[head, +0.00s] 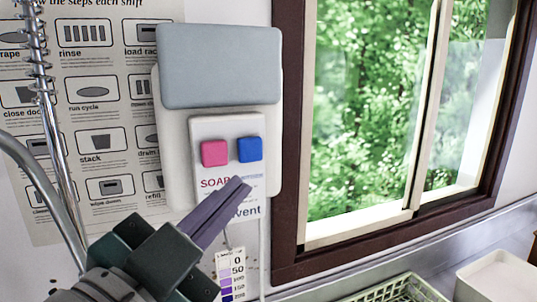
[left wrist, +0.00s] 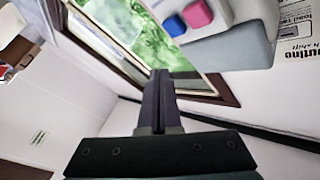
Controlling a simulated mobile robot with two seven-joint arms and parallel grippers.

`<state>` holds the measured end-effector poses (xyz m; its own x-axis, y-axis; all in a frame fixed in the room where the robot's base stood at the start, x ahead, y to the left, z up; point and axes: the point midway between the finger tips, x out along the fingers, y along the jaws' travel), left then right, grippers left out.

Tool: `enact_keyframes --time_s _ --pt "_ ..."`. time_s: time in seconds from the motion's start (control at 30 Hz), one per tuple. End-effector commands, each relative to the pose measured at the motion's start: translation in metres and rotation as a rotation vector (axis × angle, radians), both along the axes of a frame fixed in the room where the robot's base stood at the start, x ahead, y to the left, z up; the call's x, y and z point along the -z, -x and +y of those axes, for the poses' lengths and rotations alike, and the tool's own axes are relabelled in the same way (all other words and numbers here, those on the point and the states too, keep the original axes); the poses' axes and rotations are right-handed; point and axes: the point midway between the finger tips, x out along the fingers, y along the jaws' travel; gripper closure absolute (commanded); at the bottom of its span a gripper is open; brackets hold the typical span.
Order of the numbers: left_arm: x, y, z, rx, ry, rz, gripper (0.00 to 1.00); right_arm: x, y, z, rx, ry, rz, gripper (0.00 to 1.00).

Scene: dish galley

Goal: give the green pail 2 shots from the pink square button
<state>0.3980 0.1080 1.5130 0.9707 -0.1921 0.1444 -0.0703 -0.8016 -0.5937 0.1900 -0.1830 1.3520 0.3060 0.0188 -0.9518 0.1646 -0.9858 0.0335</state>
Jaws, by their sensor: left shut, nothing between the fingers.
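A wall dispenser with a grey top (head: 220,68) and a white front panel hangs left of the window in the head view. The pink square button (head: 214,153) sits on its panel, left of a blue square button (head: 249,149). In the left wrist view the pink button (left wrist: 198,14) shows near the top, beside the blue one (left wrist: 174,26). My left gripper (head: 240,185) is shut and empty, its fingertips below the two buttons in the head view. Whether it touches the panel cannot be told. The green pail and my right gripper are not in view.
A window with a dark frame (head: 288,140) is right of the dispenser. A metal spring hose (head: 50,110) stands at the left before a wall poster (head: 98,88). A pale green rack (head: 400,288) and a white bin (head: 497,276) are at the lower right.

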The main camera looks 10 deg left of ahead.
Motion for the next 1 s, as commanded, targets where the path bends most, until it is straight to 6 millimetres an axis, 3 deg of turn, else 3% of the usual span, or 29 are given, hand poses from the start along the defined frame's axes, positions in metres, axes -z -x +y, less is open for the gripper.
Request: enact_keyframes --time_s 0.6,1.0 --pt "0.001 -0.062 0.042 0.0 -0.002 -0.001 1.0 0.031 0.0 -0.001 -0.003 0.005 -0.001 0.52" --pt "0.0 -0.07 0.047 0.001 0.0 0.001 1.0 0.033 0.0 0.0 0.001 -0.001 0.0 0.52"
